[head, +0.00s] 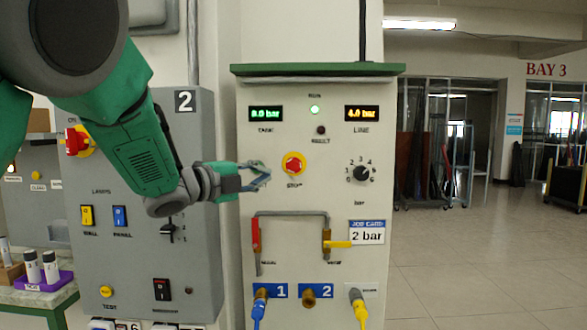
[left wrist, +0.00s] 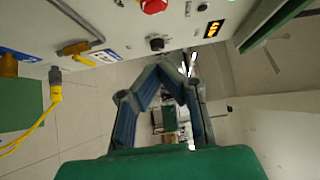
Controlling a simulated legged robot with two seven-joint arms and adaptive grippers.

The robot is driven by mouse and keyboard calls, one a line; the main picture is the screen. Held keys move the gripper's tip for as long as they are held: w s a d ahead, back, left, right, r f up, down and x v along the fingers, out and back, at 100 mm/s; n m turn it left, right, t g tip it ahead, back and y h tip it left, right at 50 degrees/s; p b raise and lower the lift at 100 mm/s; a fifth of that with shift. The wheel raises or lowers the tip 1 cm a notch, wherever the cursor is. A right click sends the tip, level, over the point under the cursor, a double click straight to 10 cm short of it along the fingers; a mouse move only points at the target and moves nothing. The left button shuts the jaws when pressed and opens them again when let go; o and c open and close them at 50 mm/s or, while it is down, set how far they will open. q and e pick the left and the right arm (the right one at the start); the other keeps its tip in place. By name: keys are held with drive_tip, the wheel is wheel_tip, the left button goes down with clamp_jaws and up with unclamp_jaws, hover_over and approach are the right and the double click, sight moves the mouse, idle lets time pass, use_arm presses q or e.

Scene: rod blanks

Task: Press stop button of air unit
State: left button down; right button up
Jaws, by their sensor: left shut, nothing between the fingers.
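The air unit (head: 330,220) is a pale cabinet with a green top, straight ahead in the head view. Its stop button (head: 294,165) is a red mushroom head on a yellow ring, labelled STOP. The red button (left wrist: 152,5) also shows at the top edge of the left wrist view. My left gripper (head: 266,174) is shut and empty, just left of the stop button and apart from it in the picture. In the left wrist view the fingertips (left wrist: 172,66) come together below the panel face. My right gripper is in neither view.
The panel also carries a green RUN lamp (head: 314,110), a black knob (head: 361,173), a red-handled valve (head: 256,234) and a yellow-handled valve (head: 337,244). Hoses plug in below. A grey cabinet (head: 160,260) marked 2 stands at left. Open floor (head: 480,250) lies at right.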

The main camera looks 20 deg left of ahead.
sight(293, 164)
use_arm(q)
drive_tip(key=p+x, duration=0.1)
drive_tip(key=x, duration=0.2)
drive_tip(key=a+p+x, duration=0.1)
drive_tip(key=x, duration=0.3)
drive_tip(key=w+a+p+x, duration=0.1)
drive_tip(key=x, duration=0.2)
drive_tip(key=shift+w, duration=0.25)
drive_tip(key=shift+w+d+f, duration=0.1)
drive_tip(key=shift+w, duration=0.65)
drive_tip(key=shift+a, duration=0.45)
drive_tip(key=shift+w+a, duration=0.1)
drive_tip(key=shift+w, duration=0.25)
drive_tip(key=shift+w+r, duration=0.15)
drive_tip(key=shift+r, duration=0.15)
drive_tip(key=shift+w, duration=0.1)
